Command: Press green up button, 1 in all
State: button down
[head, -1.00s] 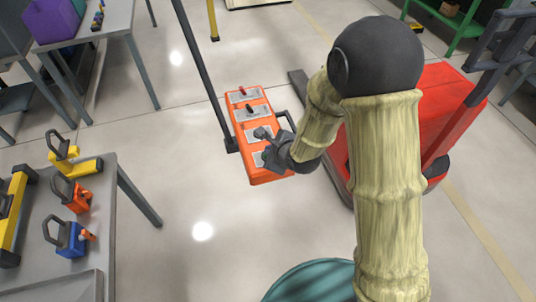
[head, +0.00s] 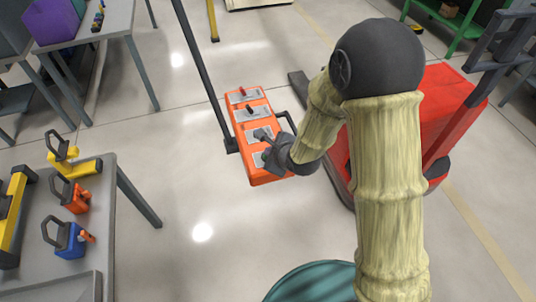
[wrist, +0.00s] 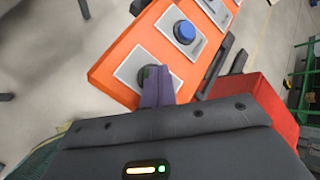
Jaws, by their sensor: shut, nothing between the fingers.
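An orange control box (head: 243,120) hangs on a dark pole in the head view, with several pale plates down its face. My gripper (head: 266,148) is at its lower plates. In the wrist view the closed fingertips (wrist: 156,84) lie over the lowest visible plate. A dark round button (wrist: 144,76) with a sliver of green shows beside them on that plate, mostly covered. I cannot tell whether the fingers touch it or whether it is pressed. A blue button (wrist: 185,31) sits on the plate above, clear of the fingers.
A red pallet jack or cart (head: 428,125) stands right of the box, behind my arm. A grey table (head: 107,215) with clamp-like tools is at the left. A teal round object (head: 310,284) is at the bottom. The floor between table and box is clear.

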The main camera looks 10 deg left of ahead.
dwell(0.5)
jog(key=shift+r+p, duration=0.6)
jog(key=shift+r, duration=0.1)
jog(key=shift+r+p, duration=2.05)
jog(key=shift+r, duration=0.55)
jog(key=shift+f, duration=0.1)
jog(key=s+d+r+n+g+h+b, duration=0.1)
jog(key=s+d+n+h+b, duration=0.2)
jog(key=d+n, duration=1.05)
jog(key=s+d+n+g+h+b, duration=0.1)
jog(key=s+d+n, duration=0.1)
jog(key=s+d, duration=0.2)
jog(key=s+d+r+n+g+h+b, duration=0.1)
jog(key=s+d, duration=0.4)
jog(key=d, duration=0.5)
jog(key=shift+d+n+g+h+b, duration=0.35)
jog(key=shift+n+g+h, duration=0.25)
jog(key=shift+n, duration=0.35)
